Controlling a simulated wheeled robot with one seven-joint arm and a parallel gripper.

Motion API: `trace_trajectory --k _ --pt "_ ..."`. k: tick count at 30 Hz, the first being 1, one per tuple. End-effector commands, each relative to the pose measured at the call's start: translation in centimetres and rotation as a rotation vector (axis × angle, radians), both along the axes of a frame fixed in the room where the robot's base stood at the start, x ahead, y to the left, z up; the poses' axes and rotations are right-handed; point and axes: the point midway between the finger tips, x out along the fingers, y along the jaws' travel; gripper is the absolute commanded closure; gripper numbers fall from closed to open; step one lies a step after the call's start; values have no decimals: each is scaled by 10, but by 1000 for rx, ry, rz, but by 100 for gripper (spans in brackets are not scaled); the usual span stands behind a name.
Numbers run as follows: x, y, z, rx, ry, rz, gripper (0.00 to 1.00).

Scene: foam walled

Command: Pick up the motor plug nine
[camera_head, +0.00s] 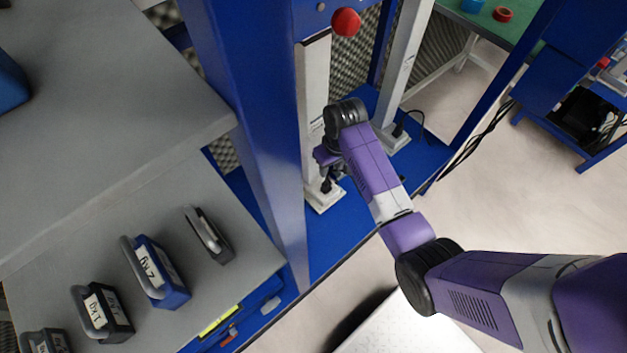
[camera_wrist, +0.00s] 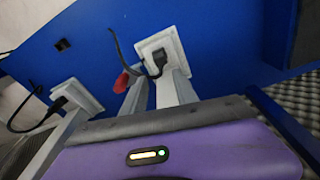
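A black plug (camera_head: 327,186) with a dark cable sits at the white base plate of the nearer white post, and it also shows in the wrist view (camera_wrist: 157,58). A second black plug (camera_head: 398,130) sits at the farther white post's base, and it shows at the left in the wrist view (camera_wrist: 58,104). I cannot tell which is motor plug nine. My gripper (camera_head: 331,172) is beside the nearer post, close to the nearer plug. Its fingers are small and partly hidden, so opening and contact are unclear.
A blue upright (camera_head: 250,130) stands left of my arm. A grey shelf (camera_head: 110,110) and several labelled weights, including a blue one (camera_head: 158,275), are on the left. A red ball (camera_head: 346,22) is above the nearer post.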

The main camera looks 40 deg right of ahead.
Motion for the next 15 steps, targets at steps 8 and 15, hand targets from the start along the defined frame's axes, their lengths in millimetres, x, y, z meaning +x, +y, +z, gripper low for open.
trace_trajectory --k 8,15 --pt "3 -2 -23 2 10 0 65" --pt "8 -1 -52 2 10 0 65"
